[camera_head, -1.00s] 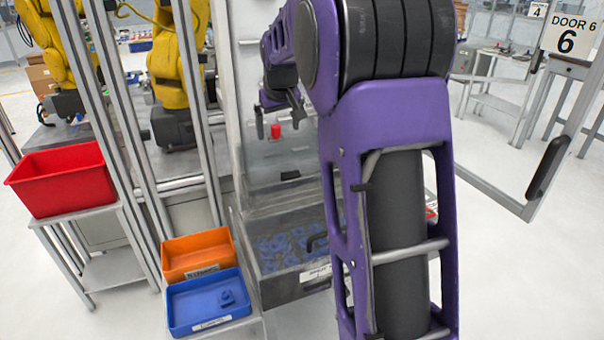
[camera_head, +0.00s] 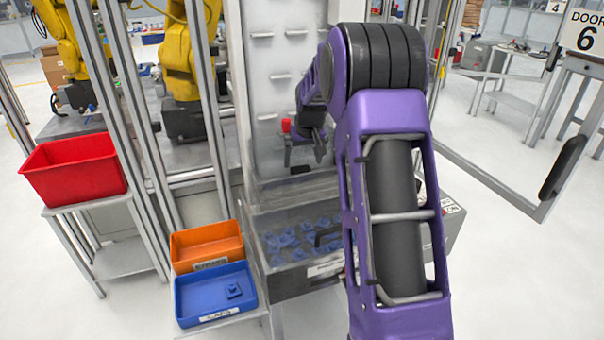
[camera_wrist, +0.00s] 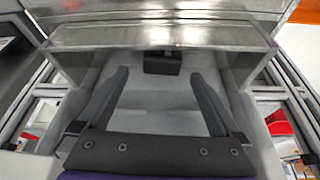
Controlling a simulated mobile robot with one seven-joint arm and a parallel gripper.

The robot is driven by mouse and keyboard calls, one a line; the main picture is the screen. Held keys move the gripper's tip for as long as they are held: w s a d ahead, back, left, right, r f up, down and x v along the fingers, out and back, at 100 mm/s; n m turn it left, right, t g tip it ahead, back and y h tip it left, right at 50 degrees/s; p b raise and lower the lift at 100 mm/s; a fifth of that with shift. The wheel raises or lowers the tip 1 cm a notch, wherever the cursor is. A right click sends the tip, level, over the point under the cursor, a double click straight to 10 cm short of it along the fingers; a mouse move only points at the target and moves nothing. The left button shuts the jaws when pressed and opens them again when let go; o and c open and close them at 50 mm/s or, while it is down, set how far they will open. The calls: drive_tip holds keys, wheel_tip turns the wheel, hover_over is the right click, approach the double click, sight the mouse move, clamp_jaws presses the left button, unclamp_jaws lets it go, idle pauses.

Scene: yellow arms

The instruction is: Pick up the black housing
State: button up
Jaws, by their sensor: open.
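The black housing (camera_wrist: 162,62) shows in the wrist view as a small dark block on a grey surface, below a metallic ledge. In the head view it is a small dark shape (camera_head: 300,169) on the ledge above the machine's bin. My gripper (camera_wrist: 160,76) is open and empty, its fingers pointing toward the housing. The housing lies just beyond the fingertips, roughly centred between them, and no contact shows. In the head view my gripper (camera_head: 304,160) hangs just above the housing. The exact gap is hard to tell.
A transparent-fronted bin (camera_head: 290,255) with several blue parts is below. A blue tray (camera_head: 212,306), an orange tray (camera_head: 205,240) and a red bin (camera_head: 75,180) stand to the left. A red knob (camera_head: 286,125) is near my gripper. Side walls flank the recess.

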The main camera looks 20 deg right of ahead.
sight(301, 168)
drive_tip(key=x, duration=0.5)
drive_tip(key=shift+w+a+f, duration=0.1)
drive_tip(key=shift+w+a, duration=0.05)
drive_tip(key=shift+w, duration=0.05)
drive_tip(key=c, duration=1.3)
drive_tip(key=shift+c, duration=0.2)
